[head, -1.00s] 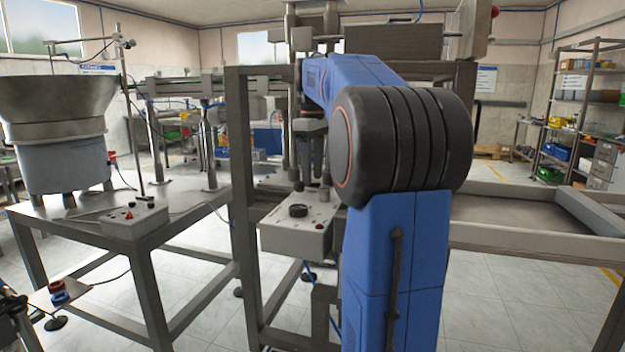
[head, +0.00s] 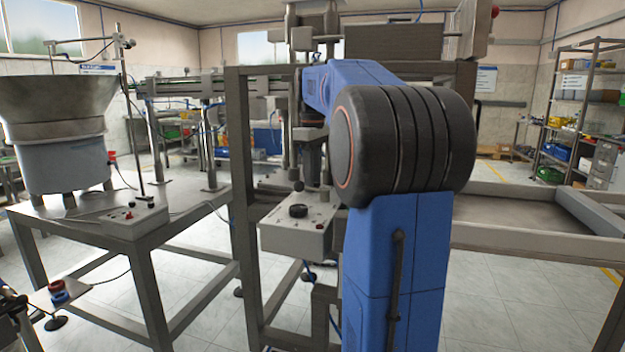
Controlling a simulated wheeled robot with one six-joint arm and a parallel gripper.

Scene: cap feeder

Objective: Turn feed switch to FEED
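No label reading FEED is legible, so I cannot tell for sure which control is the feed switch. A grey control box (head: 290,240) on the machine frame carries a black round knob (head: 298,211) and several small buttons. Another grey box (head: 136,222) by the bowl feeder has a red button and small dark controls. My gripper (head: 313,176) hangs above and behind the black knob, apart from it. It is partly hidden by my arm and a vertical rod, so its fingers do not show clearly.
The bowl feeder (head: 58,130) stands on a metal table (head: 75,213) at left. A dark upright post (head: 240,170) of the machine frame stands just left of the knob box. A vertical rod (head: 296,140) comes down close to my gripper. A rail frame (head: 530,236) lies at right.

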